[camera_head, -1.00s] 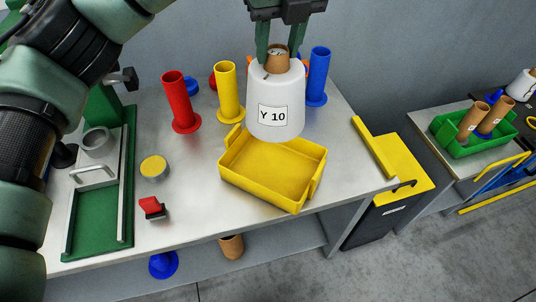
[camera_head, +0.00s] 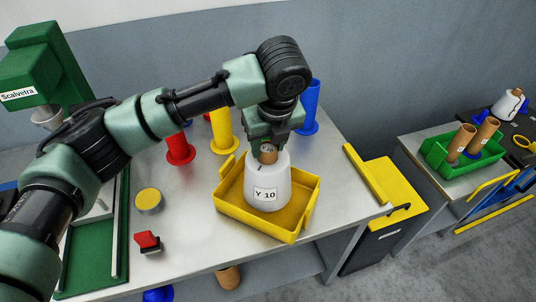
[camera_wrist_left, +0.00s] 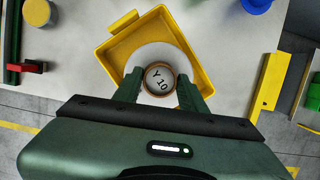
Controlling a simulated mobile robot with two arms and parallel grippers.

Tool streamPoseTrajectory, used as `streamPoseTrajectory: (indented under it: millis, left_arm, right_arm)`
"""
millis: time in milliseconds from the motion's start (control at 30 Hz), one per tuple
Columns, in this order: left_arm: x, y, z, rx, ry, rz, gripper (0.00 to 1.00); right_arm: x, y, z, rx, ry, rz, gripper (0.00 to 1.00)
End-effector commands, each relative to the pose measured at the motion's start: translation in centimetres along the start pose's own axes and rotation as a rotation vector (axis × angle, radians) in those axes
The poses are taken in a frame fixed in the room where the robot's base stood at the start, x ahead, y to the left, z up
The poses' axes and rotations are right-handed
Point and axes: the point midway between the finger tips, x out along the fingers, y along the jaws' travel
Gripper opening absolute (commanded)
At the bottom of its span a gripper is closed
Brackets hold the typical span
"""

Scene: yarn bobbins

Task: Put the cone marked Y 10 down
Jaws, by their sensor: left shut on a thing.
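The white cone marked Y 10 (camera_head: 267,187) is upright inside the yellow tray (camera_head: 226,206) on the metal table. I cannot tell whether its base touches the tray floor. My left gripper (camera_head: 268,150) comes from above and is shut on the brown tube at the cone's top. In the left wrist view the gripper (camera_wrist_left: 159,88) has a green finger on each side of the tube end, which reads Y 10, and the white cone (camera_wrist_left: 158,54) shows around it inside the tray (camera_wrist_left: 113,47). My right gripper is in neither view.
Red (camera_head: 180,148), yellow (camera_head: 222,132) and blue (camera_head: 310,105) posts stand behind the tray. A round yellow-topped tin (camera_head: 149,201) and a red switch (camera_head: 147,241) are to its left. A yellow-topped dark bin (camera_head: 385,207) stands right of the table.

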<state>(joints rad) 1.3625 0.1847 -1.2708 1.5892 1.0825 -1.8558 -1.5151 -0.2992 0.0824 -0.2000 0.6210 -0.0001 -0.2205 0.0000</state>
Motion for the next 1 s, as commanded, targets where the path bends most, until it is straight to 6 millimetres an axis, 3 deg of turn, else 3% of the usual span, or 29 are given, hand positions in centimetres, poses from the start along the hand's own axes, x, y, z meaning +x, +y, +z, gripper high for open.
streamPoseTrajectory:
  millis: [300,633,667,700,1000]
  left_arm:
    - [3.6,0.0,-1.0,-0.001,0.0,-0.001,0.0]
    - [3.9,0.0,-1.1,-0.001,-0.001,-0.001,0.0]
    - [4.0,0.0,-1.1,0.0,0.001,0.0,0.49]
    - [4.0,0.0,-1.1,0.0,0.001,0.0,0.61]
    - [4.0,0.0,-1.1,0.0,0.001,0.0,0.63]
  right_arm:
    - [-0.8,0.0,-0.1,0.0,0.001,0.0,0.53]
    - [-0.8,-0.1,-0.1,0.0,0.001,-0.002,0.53]
    - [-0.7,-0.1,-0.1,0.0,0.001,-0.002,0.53]
    - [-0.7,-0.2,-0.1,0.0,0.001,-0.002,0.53]
    - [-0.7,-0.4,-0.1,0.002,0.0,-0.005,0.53]
